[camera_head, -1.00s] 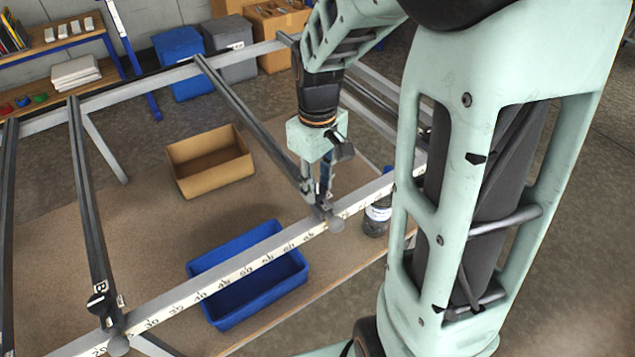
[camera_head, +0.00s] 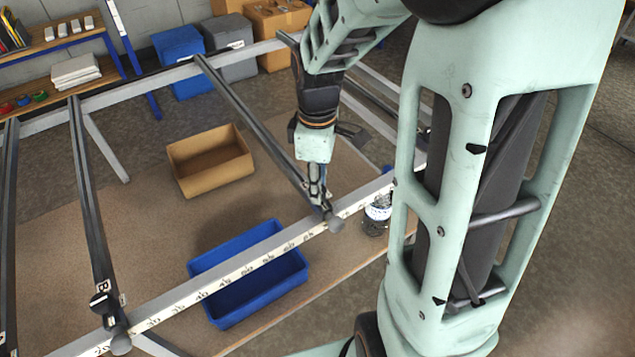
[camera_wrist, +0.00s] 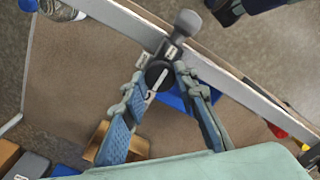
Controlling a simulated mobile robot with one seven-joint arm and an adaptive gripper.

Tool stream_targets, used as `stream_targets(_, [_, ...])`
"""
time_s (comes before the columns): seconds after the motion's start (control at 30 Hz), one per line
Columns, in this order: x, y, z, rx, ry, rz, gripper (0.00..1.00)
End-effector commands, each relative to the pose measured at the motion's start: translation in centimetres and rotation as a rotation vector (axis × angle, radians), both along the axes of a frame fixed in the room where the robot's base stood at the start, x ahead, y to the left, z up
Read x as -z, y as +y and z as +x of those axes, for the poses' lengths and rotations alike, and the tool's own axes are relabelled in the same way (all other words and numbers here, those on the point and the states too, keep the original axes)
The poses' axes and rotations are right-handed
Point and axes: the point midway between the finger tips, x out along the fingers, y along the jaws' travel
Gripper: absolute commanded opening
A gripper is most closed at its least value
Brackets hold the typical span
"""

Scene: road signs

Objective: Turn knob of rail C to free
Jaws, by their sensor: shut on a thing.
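Rail C (camera_head: 248,119) is a dark bar running from the back beam to the scaled front beam; its letter is not readable here. Its knob (camera_wrist: 158,75) is a black disc with a white mark, near the rail's front end. My gripper (camera_wrist: 160,72) points down with one finger on each side of the knob, shut on it. In the head view my gripper (camera_head: 318,193) hides the knob. A grey round-headed clamp handle (camera_wrist: 187,22) sticks out just past the knob, over the front beam; it also shows in the head view (camera_head: 335,224).
The front beam (camera_head: 265,258) carries a number scale. Rail B (camera_head: 88,190), with its own black knob (camera_head: 100,301), lies to the left. A blue bin (camera_head: 250,285), a cardboard box (camera_head: 208,162) and a jar (camera_head: 376,215) stand below the frame.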

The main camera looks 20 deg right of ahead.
Motion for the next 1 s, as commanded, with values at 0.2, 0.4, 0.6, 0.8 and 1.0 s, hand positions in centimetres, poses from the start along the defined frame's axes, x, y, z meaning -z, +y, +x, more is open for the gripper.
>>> stream_targets(0.2, [-0.1, 0.0, 0.1, -0.006, -0.003, 0.000, 0.03])
stream_targets(0.4, [-0.1, 0.0, 0.1, -0.006, -0.003, 0.000, 0.30])
stream_targets(0.6, [0.0, 0.0, 0.1, -0.004, -0.002, -0.001, 0.45])
stream_targets(0.8, [-0.1, 0.0, 0.0, -0.004, -0.001, 0.000, 0.45])
stream_targets(1.0, [-2.0, 0.0, 0.1, -0.003, -0.005, 0.000, 0.45])
